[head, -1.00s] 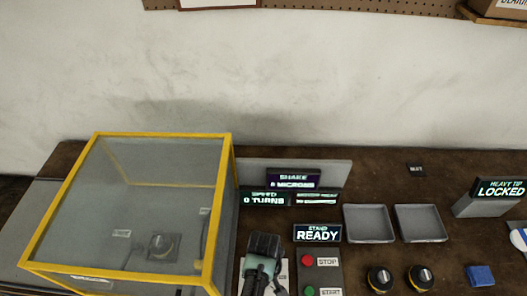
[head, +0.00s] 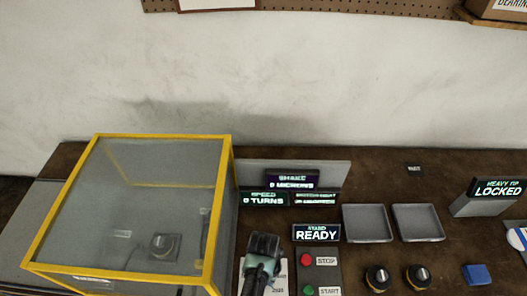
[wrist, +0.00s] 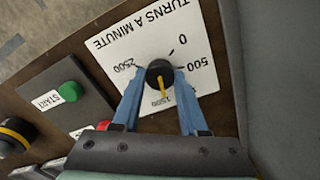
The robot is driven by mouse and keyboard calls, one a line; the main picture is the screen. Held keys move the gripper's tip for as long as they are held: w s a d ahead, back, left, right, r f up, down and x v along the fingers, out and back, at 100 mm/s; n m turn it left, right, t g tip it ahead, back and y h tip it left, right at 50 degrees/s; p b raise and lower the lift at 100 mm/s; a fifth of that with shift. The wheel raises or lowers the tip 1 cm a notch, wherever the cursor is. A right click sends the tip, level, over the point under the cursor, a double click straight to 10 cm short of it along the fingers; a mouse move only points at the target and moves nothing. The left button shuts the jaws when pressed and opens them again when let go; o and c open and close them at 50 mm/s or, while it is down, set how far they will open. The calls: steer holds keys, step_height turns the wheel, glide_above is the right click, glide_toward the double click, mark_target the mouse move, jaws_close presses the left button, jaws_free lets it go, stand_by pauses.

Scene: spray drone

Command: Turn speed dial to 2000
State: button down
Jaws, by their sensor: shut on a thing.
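The speed dial is a black round knob (wrist: 158,68) with a yellow pointer, on a white card (wrist: 140,45) marked "TURNS A MINUTE". My gripper (wrist: 159,80) has its two blue fingers on either side of the knob and is shut on it. The pointer faces down in the wrist view, towards a small label that looks like 1500. The 0, 500 and 2500 marks show; the fingers cover other parts of the scale. In the head view my gripper (head: 262,250) hides the knob. The speed display (head: 264,199) reads 0 TURNS.
A panel with a red stop button (head: 306,260) and a green start button (head: 308,291) stands close to the right of the dial. A yellow-framed clear box (head: 228,200) is close on the left. Two grey trays (head: 369,238) lie further right.

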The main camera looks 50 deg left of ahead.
steer(key=m, duration=1.2)
steer(key=shift+m, duration=0.4)
stand_by(0.3)
steer(key=shift+c, duration=2.2)
jaws_free()
step_height(320, 180, up, 13)
